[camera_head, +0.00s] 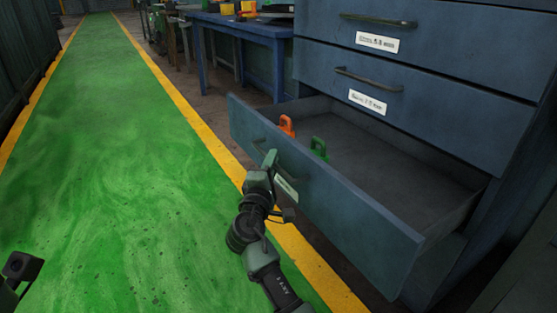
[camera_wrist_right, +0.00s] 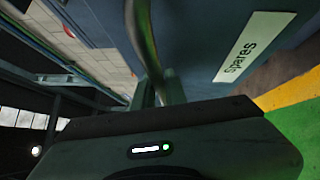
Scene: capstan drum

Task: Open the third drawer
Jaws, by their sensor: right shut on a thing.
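The third drawer (camera_head: 340,200), counting down from the top one in view, stands pulled well out of the blue cabinet (camera_head: 440,60). Its front carries a curved metal handle (camera_wrist_right: 145,40) and a white label reading "Spares" (camera_wrist_right: 253,47). My right gripper (camera_head: 270,160) is at the drawer front and shut on the handle, which passes between its fingers in the right wrist view. An orange padlock-like item (camera_head: 287,125) and a green one (camera_head: 319,148) stand inside the drawer. A small dark part of my left arm shows at the lower left edge; its fingers cannot be made out.
Two drawers above, with handles (camera_head: 370,80) and white labels, are shut. A blue workbench (camera_head: 240,30) with yellow and orange items stands behind. The green floor lane (camera_head: 110,160), edged in yellow, is clear to the left.

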